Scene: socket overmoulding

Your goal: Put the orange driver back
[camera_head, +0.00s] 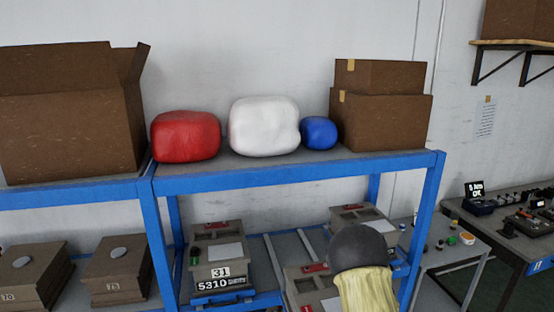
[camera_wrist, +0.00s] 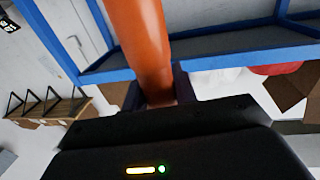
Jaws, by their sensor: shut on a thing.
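The orange driver shows in the wrist view as a thick orange cylinder (camera_wrist: 142,40) that runs up out of the top edge. My gripper (camera_wrist: 158,95) is shut on the driver's lower end, with a dark finger on each side. The driver's far end is out of the picture. Neither my gripper nor the driver can be made out in the head view. I cannot pick out the driver's resting place in either view.
A blue-framed rack (camera_head: 290,166) carries cardboard boxes and red, white and blue lumps on top. Below are several grey-brown cases, one marked 5310 (camera_head: 221,268). A side table (camera_head: 462,252) with small parts and a dark workbench (camera_head: 520,240) stand at the right.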

